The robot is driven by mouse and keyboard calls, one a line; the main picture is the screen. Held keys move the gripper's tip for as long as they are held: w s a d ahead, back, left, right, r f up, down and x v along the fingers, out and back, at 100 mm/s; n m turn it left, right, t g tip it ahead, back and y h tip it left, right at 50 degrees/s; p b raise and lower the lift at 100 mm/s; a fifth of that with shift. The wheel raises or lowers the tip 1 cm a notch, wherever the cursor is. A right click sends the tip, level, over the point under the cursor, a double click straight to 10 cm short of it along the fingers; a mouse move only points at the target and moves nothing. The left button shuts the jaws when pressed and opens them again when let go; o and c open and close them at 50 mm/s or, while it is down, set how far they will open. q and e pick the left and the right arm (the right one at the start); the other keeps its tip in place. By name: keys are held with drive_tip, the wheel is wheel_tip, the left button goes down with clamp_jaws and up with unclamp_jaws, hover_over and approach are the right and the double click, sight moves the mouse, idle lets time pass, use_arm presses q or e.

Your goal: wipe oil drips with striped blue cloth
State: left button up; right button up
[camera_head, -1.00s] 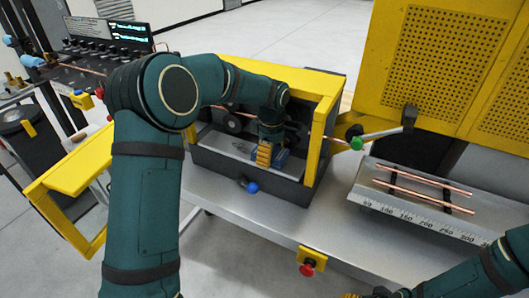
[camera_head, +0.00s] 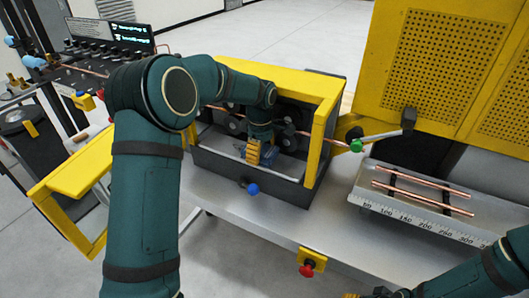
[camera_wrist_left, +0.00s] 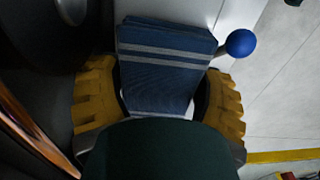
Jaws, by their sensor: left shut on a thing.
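My left gripper (camera_head: 253,152) reaches down inside the open yellow-framed machine box, its yellow fingers low over the grey floor of the box. In the left wrist view the left gripper (camera_wrist_left: 160,105) is shut on the striped blue cloth (camera_wrist_left: 165,70), which is folded, dark blue with pale grey stripes. In the head view only a small blue part of the cloth (camera_head: 268,154) shows beside the fingers. I cannot make out distinct oil drips on the box floor. My right gripper (camera_head: 372,294) only just shows at the bottom edge; its fingers are cut off.
A copper tube (camera_head: 300,132) runs through the box near the rollers. A blue ball knob (camera_head: 253,189) sits on the box front. A green-knobbed lever (camera_head: 357,146) stands at the right. Copper tubes (camera_head: 425,190) lie on a ruled tray. The yellow frame (camera_head: 322,135) bounds the opening.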

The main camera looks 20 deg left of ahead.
sight(230, 146)
use_arm(q)
drive_tip(key=shift+w+a+f+p, duration=0.1)
drive_tip(key=shift+a+p, duration=0.3)
drive_tip(key=shift+a, duration=1.55)
drive_tip(key=shift+w+a+p, duration=0.15)
drive_tip(key=shift+a+p, duration=0.45)
drive_tip(key=shift+a, duration=1.5)
drive_tip(key=shift+w+a+p, duration=0.1)
drive_tip(key=shift+a+p, duration=0.25)
drive_tip(key=shift+a, duration=1.2)
wheel_tip(230, 146, up, 4)
drive_tip(key=p, duration=0.3)
drive_tip(key=shift+r, duration=0.7)
drive_tip(key=shift+w+r, duration=0.1)
drive_tip(key=shift+r, duration=0.2)
